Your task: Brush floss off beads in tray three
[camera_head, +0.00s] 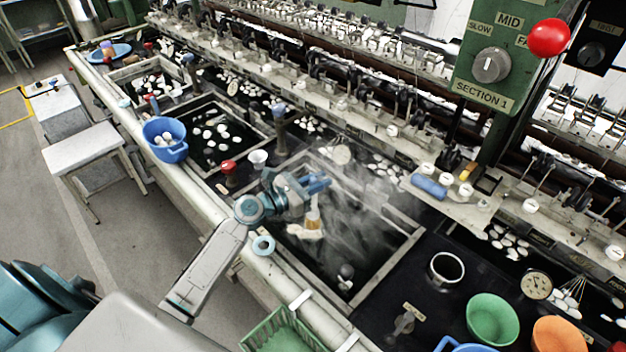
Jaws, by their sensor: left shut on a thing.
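My left gripper (316,186) is shut on a brush (314,214) with a tan handle and a pale head. The brush hangs down over a dark, steaming basin (398,252) in the middle of the view. The pale head is low, at or near the water; I cannot tell if it touches. Steam blurs the far part of this basin, and any beads or floss there are hard to make out. White cocoon-like pieces (209,133) float in the basin to the left. My right gripper is not in view.
A blue colander (165,139) with white pieces sits on the left rim. A green crate (283,332) is at the bottom. A dark panel with a pot (444,268), green bowl (492,318) and orange bowl (558,334) lies right. Reeling machinery lines the back. A red ball knob (548,38) is upper right.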

